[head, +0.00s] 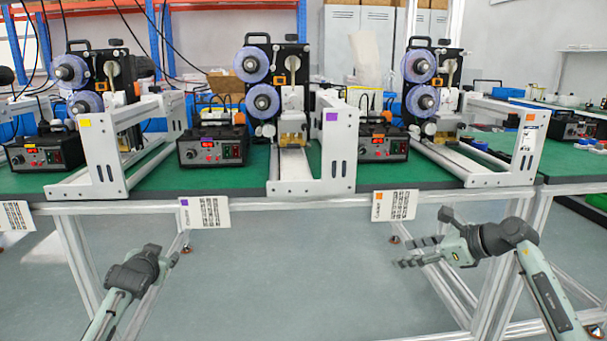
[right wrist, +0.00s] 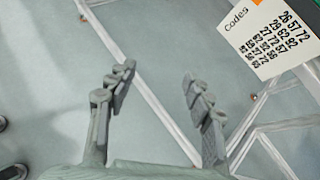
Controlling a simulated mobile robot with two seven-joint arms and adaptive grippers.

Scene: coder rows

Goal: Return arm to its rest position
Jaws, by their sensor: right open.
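My right gripper (head: 411,253) hangs in front of the workbench, below the orange-marked card (head: 394,205), with its fingers pointing left. In the right wrist view its two fingers (right wrist: 160,88) stand wide apart with nothing between them, over the grey floor. My left gripper (head: 140,268) is at the dark end of the left arm, low at the left in front of the bench. Its fingers cannot be made out. Neither arm visibly touches anything.
The green workbench (head: 240,175) carries several coder machines with blue-and-white reels, white frames and black control boxes (head: 215,147). Cards hang from its front edge, including a purple-marked one (head: 204,213). Aluminium legs (head: 440,275) stand behind the right arm. The floor between the arms is clear.

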